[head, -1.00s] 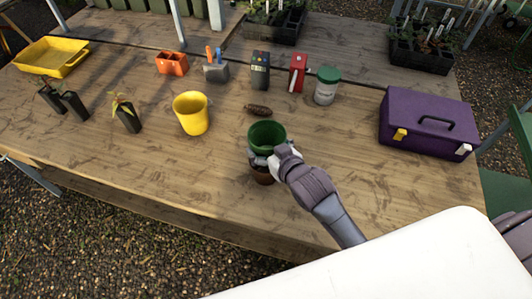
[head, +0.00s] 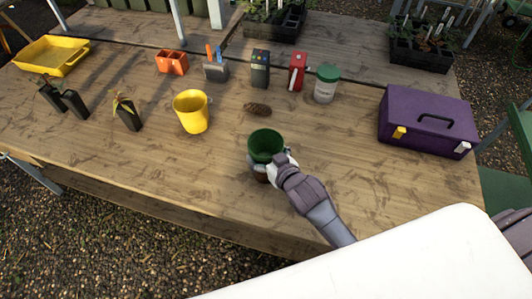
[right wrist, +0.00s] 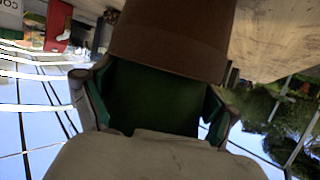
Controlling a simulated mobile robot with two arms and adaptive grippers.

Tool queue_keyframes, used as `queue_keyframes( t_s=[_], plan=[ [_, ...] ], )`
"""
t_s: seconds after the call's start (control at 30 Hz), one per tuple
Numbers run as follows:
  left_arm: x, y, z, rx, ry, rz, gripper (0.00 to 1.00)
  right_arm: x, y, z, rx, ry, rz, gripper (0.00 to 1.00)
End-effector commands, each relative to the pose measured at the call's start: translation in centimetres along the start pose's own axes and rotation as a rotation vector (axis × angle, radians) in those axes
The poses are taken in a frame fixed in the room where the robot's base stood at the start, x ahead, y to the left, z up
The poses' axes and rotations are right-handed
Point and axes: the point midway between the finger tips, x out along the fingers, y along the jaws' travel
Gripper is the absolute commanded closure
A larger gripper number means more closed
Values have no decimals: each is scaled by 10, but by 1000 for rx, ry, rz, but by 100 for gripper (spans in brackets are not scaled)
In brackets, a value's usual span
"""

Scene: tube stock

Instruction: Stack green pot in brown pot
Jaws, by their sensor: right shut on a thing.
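The green pot (head: 266,141) is upright near the table's front middle, with its open top facing up. My right gripper (right wrist: 160,98) is shut on the green pot, whose wall (right wrist: 155,100) shows between the fingers. The brown pot (head: 262,178) is directly under it, mostly hidden by the green pot and gripper in the head view. In the right wrist view the brown pot (right wrist: 172,40) fills the top, and its rim covers the green pot's lower part. The green pot seems partly inside it; how deep is hidden. My left gripper is not in view.
A yellow pot (head: 191,112) stands to the left, and a brown cone-like object (head: 257,109) lies behind. A purple toolbox (head: 427,122) stands at right. A white-and-green jar (head: 326,86) and red box (head: 298,72) stand farther back.

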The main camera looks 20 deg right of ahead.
Motion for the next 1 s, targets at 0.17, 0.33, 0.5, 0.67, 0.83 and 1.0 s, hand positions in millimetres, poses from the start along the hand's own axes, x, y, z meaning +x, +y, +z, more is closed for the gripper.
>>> queue_keyframes(
  t_s=[0.17, 0.33, 0.5, 0.67, 0.83, 1.0],
  plan=[
    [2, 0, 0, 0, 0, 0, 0, 1, 0, 14, 2, -27, 1, 11],
    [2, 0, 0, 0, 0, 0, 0, 0, -1, 16, 3, -32, 0, 0],
    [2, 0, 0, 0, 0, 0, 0, 0, -1, 17, 3, -33, 0, 0],
    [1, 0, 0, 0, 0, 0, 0, 0, -1, 16, 3, -33, 0, 0],
    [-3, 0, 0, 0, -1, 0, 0, -9, -1, 4, 3, -32, -1, 0],
    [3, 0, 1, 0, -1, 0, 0, -46, -1, 3, 2, -26, 0, 0]
  ],
)
